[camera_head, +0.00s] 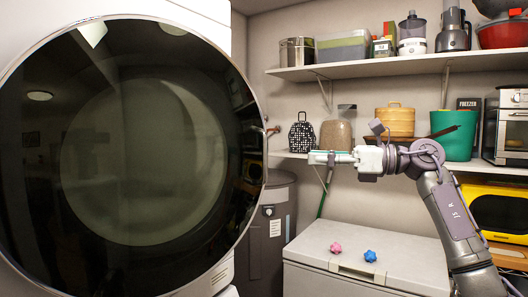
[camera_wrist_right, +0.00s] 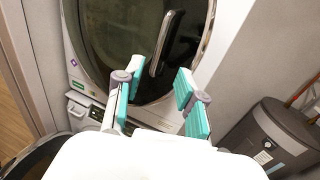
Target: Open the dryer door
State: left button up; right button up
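A large round dark-glass dryer door (camera_head: 140,140) with a silver rim fills the left of the head view; it looks shut, but its edge is not clear enough to be sure. My right gripper (camera_head: 318,157) points left toward it, with a gap from the rim. In the right wrist view my right gripper (camera_wrist_right: 155,92) is open and empty, its teal-padded fingers apart. Beyond the fingers a round dark door (camera_wrist_right: 112,40) shows, with a long dark handle (camera_wrist_right: 166,42) slanting between them, apart from the pads. My left gripper is not in view.
A grey cylindrical tank (camera_head: 266,235) stands right of the machine. Shelves (camera_head: 400,66) with jars and appliances line the back wall.

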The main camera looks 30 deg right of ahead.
aim_at(265, 174)
jog(key=p+x, duration=0.4)
jog(key=x, duration=0.8)
jog(key=shift+w+a, duration=0.2)
jog(key=shift+a, duration=0.05)
grip_shut()
